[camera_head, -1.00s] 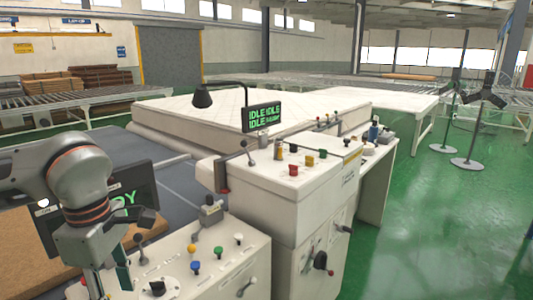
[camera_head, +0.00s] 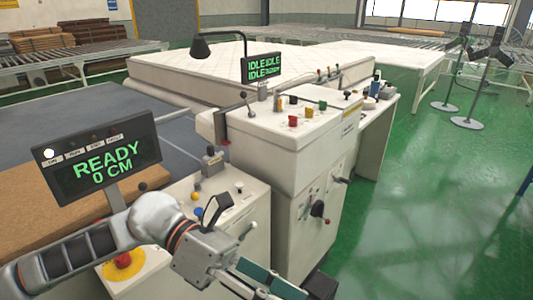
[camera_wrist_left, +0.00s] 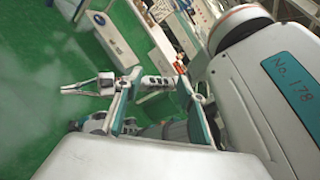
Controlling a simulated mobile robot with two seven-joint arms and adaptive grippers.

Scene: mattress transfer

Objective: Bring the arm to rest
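My left gripper (camera_head: 268,282) is at the bottom of the head view, low beside the front of the white control console (camera_head: 238,215). It holds nothing that I can see. In the left wrist view its two teal-lined fingers (camera_wrist_left: 158,78) stand apart with a gap between them. A grey two-pronged part (camera_wrist_left: 85,88) at the left of that view may be my right gripper, too small to read clearly. My right gripper does not show clearly in the head view.
A screen (camera_head: 97,158) reading READY 0 CM stands over the console, with a red button (camera_head: 123,260) below. A taller white cabinet (camera_head: 290,150) with knobs stands behind. Mattresses (camera_head: 215,75) lie further back. Green floor (camera_head: 430,200) is free at right.

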